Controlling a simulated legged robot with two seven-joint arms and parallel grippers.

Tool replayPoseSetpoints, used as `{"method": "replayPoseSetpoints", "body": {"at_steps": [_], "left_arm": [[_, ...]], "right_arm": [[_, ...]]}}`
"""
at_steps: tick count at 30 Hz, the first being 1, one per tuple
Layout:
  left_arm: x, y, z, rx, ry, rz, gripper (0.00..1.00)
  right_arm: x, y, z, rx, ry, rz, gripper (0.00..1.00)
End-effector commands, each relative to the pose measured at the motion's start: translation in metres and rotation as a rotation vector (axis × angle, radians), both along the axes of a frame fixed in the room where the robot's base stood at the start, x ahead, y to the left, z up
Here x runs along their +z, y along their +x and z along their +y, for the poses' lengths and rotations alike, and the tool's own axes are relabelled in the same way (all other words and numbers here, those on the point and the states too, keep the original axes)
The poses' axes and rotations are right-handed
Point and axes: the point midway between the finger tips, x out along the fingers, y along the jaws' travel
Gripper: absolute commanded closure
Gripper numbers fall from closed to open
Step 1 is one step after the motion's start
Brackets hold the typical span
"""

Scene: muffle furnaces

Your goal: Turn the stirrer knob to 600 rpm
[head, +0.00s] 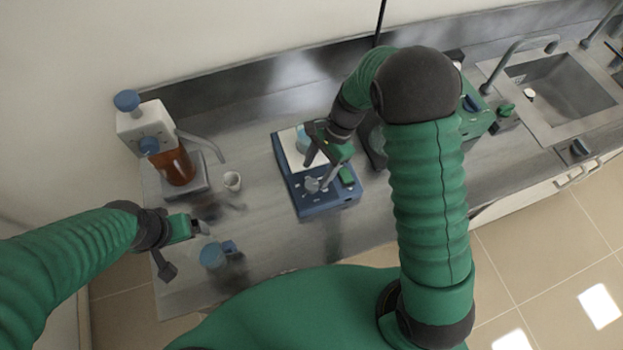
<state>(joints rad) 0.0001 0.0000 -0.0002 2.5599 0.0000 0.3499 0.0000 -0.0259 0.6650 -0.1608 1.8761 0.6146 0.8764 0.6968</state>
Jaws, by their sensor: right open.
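The stirrer (335,204) is a blue box with a white top plate, standing mid-counter. A pale knob (312,185) shows on its front panel, and a green part (347,175) sits to the right. The rpm reading is too small to make out.
A blue-lidded container (212,255) is near the front edge. A sink (570,90) lies at the right. Counter between cup and stirrer is clear.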

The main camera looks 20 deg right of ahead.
Motion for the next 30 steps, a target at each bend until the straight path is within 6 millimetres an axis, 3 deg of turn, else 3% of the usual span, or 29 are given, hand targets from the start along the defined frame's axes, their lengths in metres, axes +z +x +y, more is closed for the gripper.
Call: {"method": "replayPoseSetpoints", "body": {"at_steps": [3,7,17,30], "left_arm": [[0.002,0.0,0.0,0.0,0.0,0.0,0.11],[0.003,0.0,0.0,0.0,0.0,0.0,0.11],[0.003,0.0,0.0,-0.001,0.0,0.0,0.11],[0.003,0.0,0.0,0.0,0.0,0.0,0.11]], "right_arm": [[-0.024,-0.004,0.009,0.0,-0.001,0.003,0.43],[-0.041,-0.006,0.016,0.001,0.0,0.0,0.43],[-0.048,-0.006,0.019,0.0,-0.001,-0.003,0.43],[-0.047,-0.005,0.019,0.0,0.0,-0.003,0.99]]}}
